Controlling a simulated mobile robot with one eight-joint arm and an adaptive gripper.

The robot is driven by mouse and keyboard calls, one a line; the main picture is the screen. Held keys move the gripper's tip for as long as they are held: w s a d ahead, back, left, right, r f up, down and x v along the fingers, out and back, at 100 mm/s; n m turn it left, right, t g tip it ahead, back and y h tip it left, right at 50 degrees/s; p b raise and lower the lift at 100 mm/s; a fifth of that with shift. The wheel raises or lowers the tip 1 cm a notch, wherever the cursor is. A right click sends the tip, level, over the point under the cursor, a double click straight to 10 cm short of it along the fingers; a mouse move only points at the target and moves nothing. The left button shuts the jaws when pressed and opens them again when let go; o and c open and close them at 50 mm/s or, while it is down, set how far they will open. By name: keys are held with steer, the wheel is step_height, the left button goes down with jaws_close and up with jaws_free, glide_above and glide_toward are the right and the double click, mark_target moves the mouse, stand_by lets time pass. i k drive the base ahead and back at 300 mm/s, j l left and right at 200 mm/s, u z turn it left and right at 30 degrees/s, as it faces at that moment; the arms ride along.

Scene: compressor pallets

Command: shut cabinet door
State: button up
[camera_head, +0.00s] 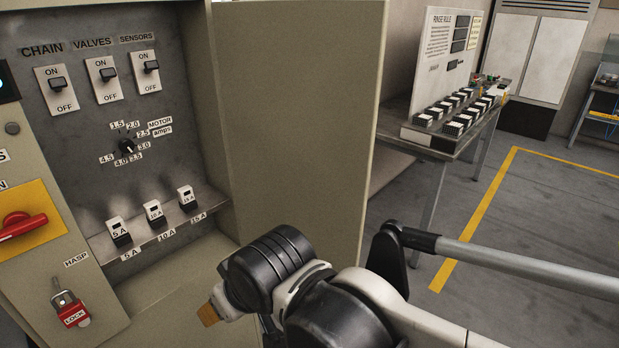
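The cabinet (20,115) stands at the left with its front open, showing a grey panel inside. Its beige door (300,110) stands wide open on the right side of the opening. My arm comes in from the lower right, in front of the door's lower part. My gripper (208,313) is at the lower middle, near the bottom of the opening. Only a small orange-brown tip shows past the black wrist, so I cannot tell whether the fingers are open or shut. Whether the arm touches the door is unclear.
Inside are switches (103,78), a dial (127,147) and a shelf of several fuses (154,212). A red handle (22,227) and red lock (74,313) sit on the cabinet's front. A table (436,143) stands beyond the door. Floor at right is clear, with a yellow line (478,215).

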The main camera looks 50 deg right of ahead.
mark_target(300, 80)
steer(key=l+u, duration=0.15)
steer(key=l, duration=0.3)
steer(key=k+l+u, duration=0.2)
steer(key=l, duration=0.2)
steer(key=l+u, duration=0.15)
steer(key=l, duration=0.3)
steer(key=l+u, duration=0.2)
steer(key=l, duration=0.2)
steer(key=k+l+u, duration=0.15)
steer(key=l, duration=0.2)
steer(key=k+l+u, duration=0.2)
steer(key=l, duration=0.2)
steer(key=k+l+u, duration=0.15)
steer(key=l, duration=0.2)
steer(key=l+u, duration=0.2)
steer(key=l, duration=0.25)
steer(key=k+l+u, duration=0.15)
steer(key=l, duration=0.25)
steer(key=i, duration=0.05)
